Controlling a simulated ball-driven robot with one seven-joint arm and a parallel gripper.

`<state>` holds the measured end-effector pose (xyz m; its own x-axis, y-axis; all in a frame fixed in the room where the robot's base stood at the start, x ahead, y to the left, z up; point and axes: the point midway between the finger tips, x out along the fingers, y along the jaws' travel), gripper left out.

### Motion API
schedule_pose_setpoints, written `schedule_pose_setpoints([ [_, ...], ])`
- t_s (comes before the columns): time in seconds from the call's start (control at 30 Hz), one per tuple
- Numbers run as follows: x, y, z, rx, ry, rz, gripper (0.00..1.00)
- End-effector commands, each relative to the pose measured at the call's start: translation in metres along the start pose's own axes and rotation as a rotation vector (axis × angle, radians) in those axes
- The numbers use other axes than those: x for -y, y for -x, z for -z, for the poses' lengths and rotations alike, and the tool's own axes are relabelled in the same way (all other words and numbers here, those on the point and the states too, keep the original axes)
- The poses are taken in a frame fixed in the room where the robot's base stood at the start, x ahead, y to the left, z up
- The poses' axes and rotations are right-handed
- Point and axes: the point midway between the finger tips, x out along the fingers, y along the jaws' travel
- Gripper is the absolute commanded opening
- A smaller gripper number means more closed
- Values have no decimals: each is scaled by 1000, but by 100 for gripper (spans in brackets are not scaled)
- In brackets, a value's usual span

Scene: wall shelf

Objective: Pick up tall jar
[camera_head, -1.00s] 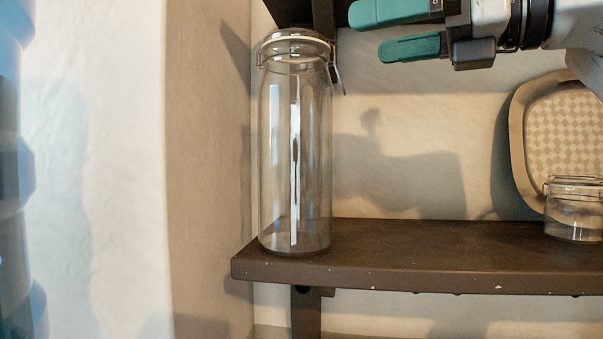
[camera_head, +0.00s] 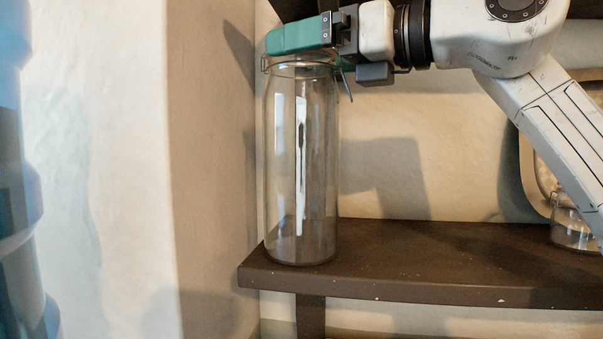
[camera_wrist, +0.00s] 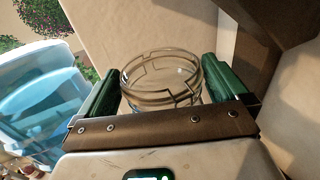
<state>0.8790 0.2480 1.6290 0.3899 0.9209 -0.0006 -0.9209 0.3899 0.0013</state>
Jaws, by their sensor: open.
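The tall jar (camera_head: 302,160) is clear glass with a wire-clasped lid. It stands upright at the left end of the dark wooden shelf (camera_head: 430,262). I cannot tell whether either finger touches the glass.
A small glass jar (camera_head: 572,228) stands at the right on the shelf, in front of a tray (camera_head: 530,180) leaning on the wall, both partly behind my arm. A wall corner is close to the left of the tall jar. The middle of the shelf is clear.

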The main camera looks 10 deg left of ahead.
Motion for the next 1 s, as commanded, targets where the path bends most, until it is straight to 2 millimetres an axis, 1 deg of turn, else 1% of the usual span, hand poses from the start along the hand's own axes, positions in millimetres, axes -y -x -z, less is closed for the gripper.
schedule_pose_setpoints([
  [0.23, 0, -2, 1, 0, 0, 1, 100],
  [1.0, 0, -1, 0, 0, 0, 0, 26],
])
